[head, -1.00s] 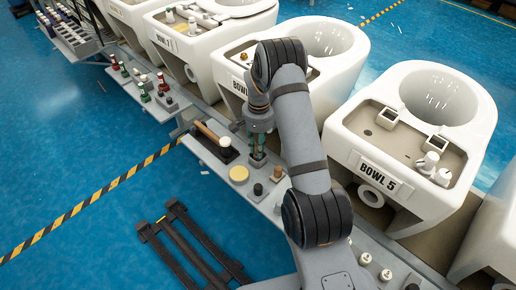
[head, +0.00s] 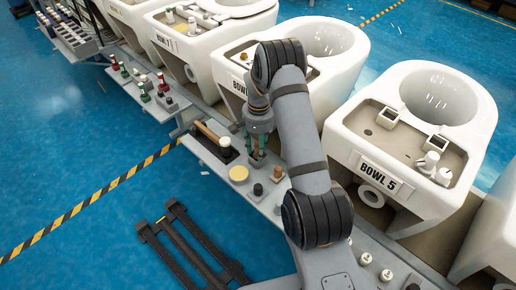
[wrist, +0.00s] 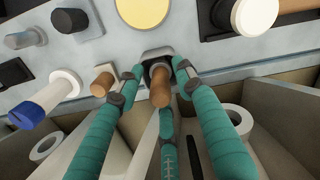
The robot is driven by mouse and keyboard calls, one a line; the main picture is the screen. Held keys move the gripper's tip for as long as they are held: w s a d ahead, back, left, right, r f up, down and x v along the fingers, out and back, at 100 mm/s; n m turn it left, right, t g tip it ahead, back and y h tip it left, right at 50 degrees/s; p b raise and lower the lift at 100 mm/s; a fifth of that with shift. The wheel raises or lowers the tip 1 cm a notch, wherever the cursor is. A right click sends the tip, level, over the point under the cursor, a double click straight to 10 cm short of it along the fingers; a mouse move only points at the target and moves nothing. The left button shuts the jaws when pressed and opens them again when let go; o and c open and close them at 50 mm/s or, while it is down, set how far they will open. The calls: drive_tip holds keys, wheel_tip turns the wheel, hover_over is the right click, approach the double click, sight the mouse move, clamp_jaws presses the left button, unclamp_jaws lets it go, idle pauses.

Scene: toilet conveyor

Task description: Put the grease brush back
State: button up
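A brown-handled tool, apparently the grease brush (wrist: 160,88), stands upright with its lower end in a small grey holder (wrist: 157,52) with a dark inside, on the side shelf. Its bristles are hidden. My gripper (wrist: 157,75) has its teal fingers spread around the handle. Its fingertips are beside the holder, and small gaps show left and right of the handle. In the head view my gripper (head: 258,152) points down at the shelf, with a bit of brown between its fingers.
A yellow disc (head: 239,174), a wooden-handled tool (head: 210,133) and small brown-topped pegs (head: 278,172) stand close by on the narrow shelf (head: 205,155). A blue-tipped white cylinder (wrist: 45,100) is left in the wrist view. White toilet bowls (head: 410,130) line the conveyor.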

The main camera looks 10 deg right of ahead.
wheel_tip(320, 180, up, 12)
drive_tip(key=shift+d+r+p, duration=0.1)
drive_tip(key=shift+r+p, duration=0.1)
drive_tip(key=shift+p, duration=0.4)
wheel_tip(320, 180, down, 13)
drive_tip(key=shift+f+b, duration=0.1)
drive_tip(key=shift+b, duration=0.75)
wheel_tip(320, 180, up, 3)
drive_tip(key=shift+r+p, duration=0.1)
drive_tip(key=shift+p, duration=0.4)
drive_tip(key=shift+r, duration=0.55)
